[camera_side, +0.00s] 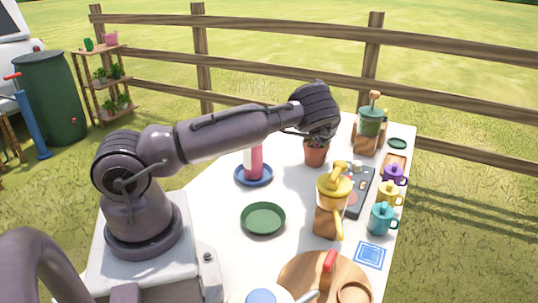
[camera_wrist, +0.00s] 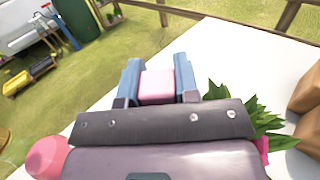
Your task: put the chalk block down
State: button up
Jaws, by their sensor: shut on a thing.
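In the wrist view my gripper (camera_wrist: 157,74) is shut, with its two blue-grey fingers on either side of a pink chalk block (camera_wrist: 158,87). The white table top (camera_wrist: 222,58) shows beyond the fingers. In the side view the wrist end of my arm is over the far part of the table, above a terracotta pot (camera_side: 316,156). The fingers and the block are hidden there. I cannot tell how high the block is above the table.
Green leaves (camera_wrist: 262,118) are close to the right of my gripper. A pink-and-white cylinder stands on a blue saucer (camera_side: 241,179). A green plate (camera_side: 263,219), yellow grinder (camera_side: 333,195), green-topped grinder (camera_side: 369,125) and several cups stand around. White table between saucer and pot is clear.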

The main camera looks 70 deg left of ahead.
jog(key=s+a+f, duration=0.2)
jog(key=s+a, duration=0.5)
jog(key=shift+s+a+f, duration=0.1)
jog(key=shift+a+f, duration=0.05)
jog(key=shift+f, duration=2.45)
jog(key=shift+s+a+f, duration=0.1)
jog(key=shift+f, duration=2.5)
jog(key=o, duration=0.9)
jog(key=shift+o, duration=0.2)
jog(key=d, duration=0.7)
jog(key=shift+d, duration=0.3)
